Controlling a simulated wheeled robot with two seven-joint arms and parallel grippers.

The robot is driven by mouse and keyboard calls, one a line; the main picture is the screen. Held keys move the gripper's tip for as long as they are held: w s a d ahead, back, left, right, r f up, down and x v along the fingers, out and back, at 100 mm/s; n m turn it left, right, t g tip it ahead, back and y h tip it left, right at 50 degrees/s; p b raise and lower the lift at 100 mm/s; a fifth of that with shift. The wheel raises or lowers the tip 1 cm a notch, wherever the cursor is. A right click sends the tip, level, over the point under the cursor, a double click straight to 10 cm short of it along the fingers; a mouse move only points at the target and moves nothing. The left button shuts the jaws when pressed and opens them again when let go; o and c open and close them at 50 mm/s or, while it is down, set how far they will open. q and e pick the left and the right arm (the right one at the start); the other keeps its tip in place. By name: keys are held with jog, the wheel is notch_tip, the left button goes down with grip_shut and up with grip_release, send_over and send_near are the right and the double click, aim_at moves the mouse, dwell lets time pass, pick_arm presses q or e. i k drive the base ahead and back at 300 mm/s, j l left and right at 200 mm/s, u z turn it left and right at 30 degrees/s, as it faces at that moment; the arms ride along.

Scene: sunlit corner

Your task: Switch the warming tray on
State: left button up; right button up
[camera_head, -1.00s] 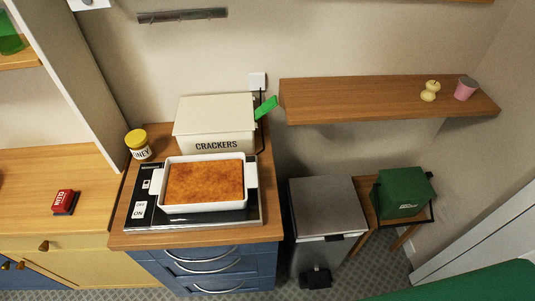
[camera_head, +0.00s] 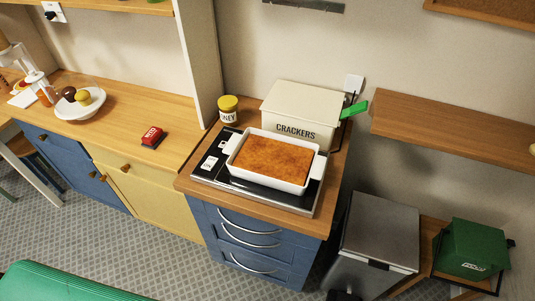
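The warming tray (camera_head: 301,204) lies on the wooden top of the blue drawer unit, a black plate with a silver edge. A white baking dish (camera_head: 317,167) with a browned bake (camera_head: 270,160) sits on it and hides much of its surface. At the tray's left end is a white ON/OFF label (camera_head: 209,163), with a small light-coloured control (camera_head: 224,146) behind it. The control's setting is too small to tell. Neither of my grippers is in view.
A cracker box (camera_head: 300,112) and a honey jar (camera_head: 228,108) stand behind the tray. A red block (camera_head: 152,137) and a white bowl (camera_head: 80,106) are on the left counter. A bin (camera_head: 378,235) stands right of the drawers.

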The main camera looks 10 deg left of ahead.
aim_at(208, 165)
jog(key=k+l+u, duration=0.35)
jog(key=k+l, duration=0.15)
jog(key=k+l+u, duration=0.35)
jog(key=k, duration=0.15)
